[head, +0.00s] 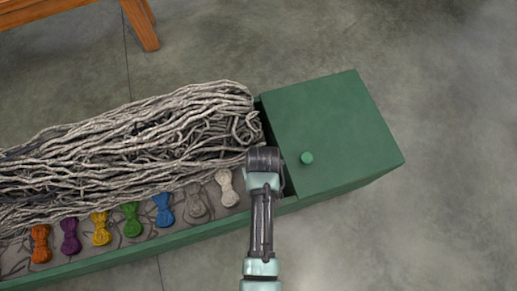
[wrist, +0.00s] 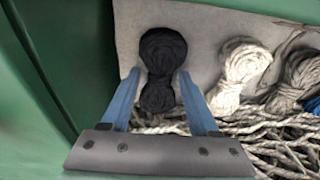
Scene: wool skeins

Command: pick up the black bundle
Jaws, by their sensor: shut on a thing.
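The black bundle (wrist: 162,50) is a dark skein pinched at its waist. In the wrist view it lies along the grey lining, between the two blue fingers of my gripper (wrist: 158,78). My gripper is shut on it, with a finger on each side of its narrower part. I cannot tell whether it is clear of the lining. In the head view my arm and gripper (head: 263,160) reach into the green box beside its lid, and the black bundle is hidden there.
The green box (head: 190,238) holds a heap of grey-white strands (head: 130,140) and a row of coloured skeins. The white skein (head: 227,187) is nearest my gripper, then the grey skein (head: 197,203).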

